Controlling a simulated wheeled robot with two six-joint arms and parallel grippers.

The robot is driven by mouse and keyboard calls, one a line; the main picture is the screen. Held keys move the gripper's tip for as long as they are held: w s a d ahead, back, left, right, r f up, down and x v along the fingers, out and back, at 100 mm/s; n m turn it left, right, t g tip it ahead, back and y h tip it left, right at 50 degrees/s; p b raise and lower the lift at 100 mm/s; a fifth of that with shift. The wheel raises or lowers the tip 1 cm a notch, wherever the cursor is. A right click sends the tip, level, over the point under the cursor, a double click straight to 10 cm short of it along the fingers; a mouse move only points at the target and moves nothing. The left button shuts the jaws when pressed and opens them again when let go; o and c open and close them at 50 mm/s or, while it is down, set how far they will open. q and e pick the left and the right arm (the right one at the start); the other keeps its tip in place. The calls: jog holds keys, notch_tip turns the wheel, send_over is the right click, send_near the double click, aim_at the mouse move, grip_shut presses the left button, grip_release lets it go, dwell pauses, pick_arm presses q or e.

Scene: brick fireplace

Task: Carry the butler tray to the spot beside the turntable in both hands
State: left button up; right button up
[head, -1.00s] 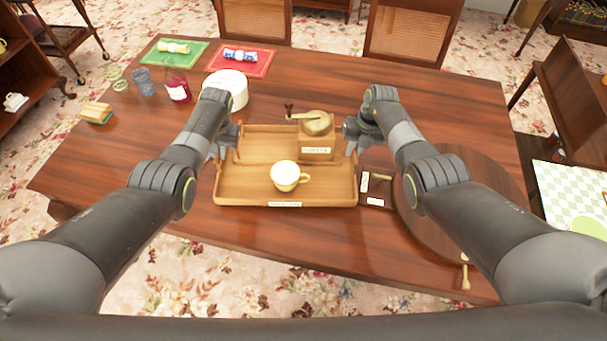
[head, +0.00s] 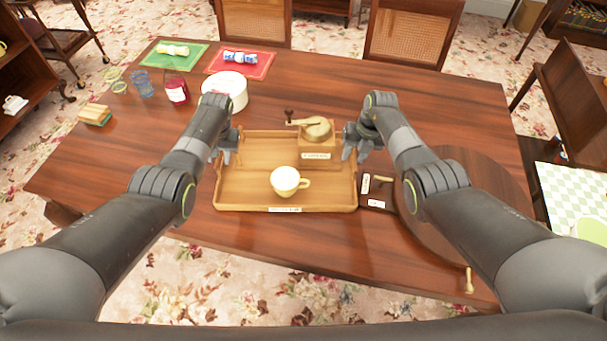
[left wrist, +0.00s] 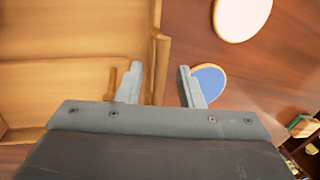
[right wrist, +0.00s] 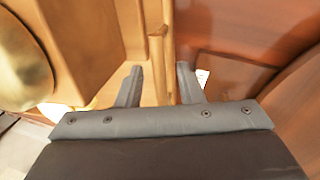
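The butler tray (head: 230,190) is a wooden tray with raised walls on the table, holding a cream cup (head: 286,180) and a wooden coffee grinder (head: 318,145). My left gripper (head: 224,157) is at its left wall; in the left wrist view the open fingers (left wrist: 160,85) stand on either side of the tray's rim (left wrist: 160,55). My right gripper (head: 355,152) is at the right wall; the right wrist view shows its open fingers (right wrist: 157,85) either side of the rim (right wrist: 157,50). The turntable (head: 485,175) is a round brown disc to the right, partly hidden by my right arm.
Dark labelled pieces (head: 377,190) lie between tray and turntable. A white round box (head: 226,88) stands behind left. A blue round thing (left wrist: 210,80) is beside the left gripper. A small wooden utensil (head: 469,280) lies at the front right edge. The table's middle back is clear.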

jog(key=shift+r, duration=0.1)
pick_arm(q)
notch_tip(320, 180, up, 12)
jog(key=d, duration=0.2)
jog(key=shift+d+f, duration=0.15)
pick_arm(e)
notch_tip(320, 180, up, 12)
jog(key=d, duration=0.2)
jog(key=shift+d, duration=0.2)
pick_arm(q)
jog(key=shift+s+f, duration=0.1)
jog(key=shift+s, duration=0.1)
pick_arm(e)
jog(key=shift+s+f, duration=0.15)
jog(key=shift+f, duration=0.1)
